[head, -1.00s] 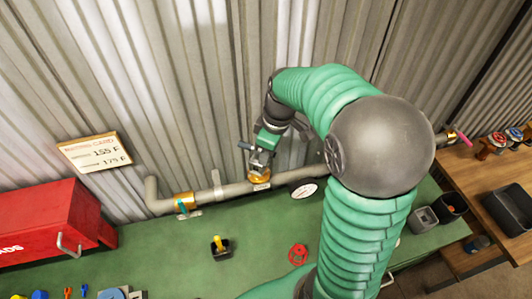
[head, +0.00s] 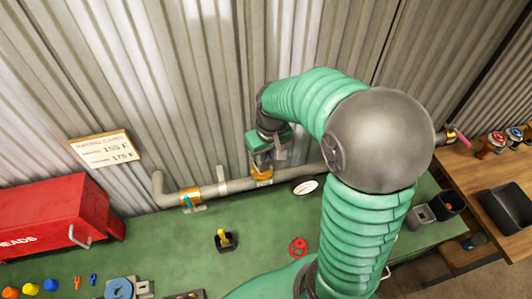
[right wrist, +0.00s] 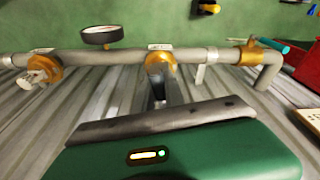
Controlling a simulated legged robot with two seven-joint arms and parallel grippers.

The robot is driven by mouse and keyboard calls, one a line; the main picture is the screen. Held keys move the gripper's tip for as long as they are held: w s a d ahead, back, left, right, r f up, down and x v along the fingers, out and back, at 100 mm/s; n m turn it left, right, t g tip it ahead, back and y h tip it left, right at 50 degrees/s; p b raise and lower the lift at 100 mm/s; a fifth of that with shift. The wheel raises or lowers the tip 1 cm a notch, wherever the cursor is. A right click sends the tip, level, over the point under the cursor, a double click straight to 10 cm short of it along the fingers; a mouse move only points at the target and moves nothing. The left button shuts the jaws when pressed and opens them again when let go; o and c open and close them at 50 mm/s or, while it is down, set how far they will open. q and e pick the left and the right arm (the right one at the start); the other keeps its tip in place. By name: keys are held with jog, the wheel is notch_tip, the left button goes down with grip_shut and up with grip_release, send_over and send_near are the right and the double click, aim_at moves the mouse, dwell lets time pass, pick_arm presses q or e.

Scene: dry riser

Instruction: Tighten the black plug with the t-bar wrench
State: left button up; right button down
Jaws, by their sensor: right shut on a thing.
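My right gripper (head: 263,166) reaches down to the middle brass fitting (head: 262,176) of the pipe along the wall. It is shut on a grey and dark piece (right wrist: 158,80), which looks like the t-bar wrench, seen end-on in the right wrist view. The piece lines up with the brass fitting (right wrist: 166,58); I cannot tell whether it is seated. The black plug is not visible, perhaps hidden behind this piece and the gripper. My left gripper is not in view.
The grey pipe (head: 238,185) carries a round gauge (head: 305,187) right of the fitting and a teal-handled valve (head: 191,199) to the left. A yellow-handled item (head: 223,236) in a black holder and a red handwheel (head: 298,246) sit on the green bench. A red toolbox (head: 50,218) stands left.

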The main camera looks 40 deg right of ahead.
jog(key=shift+w+n, duration=0.1)
jog(key=shift+n, duration=0.6)
jog(key=shift+d, duration=0.1)
jog(key=shift+r+p, duration=4.25)
jog(key=shift+r, duration=0.6)
jog(key=shift+f, duration=0.1)
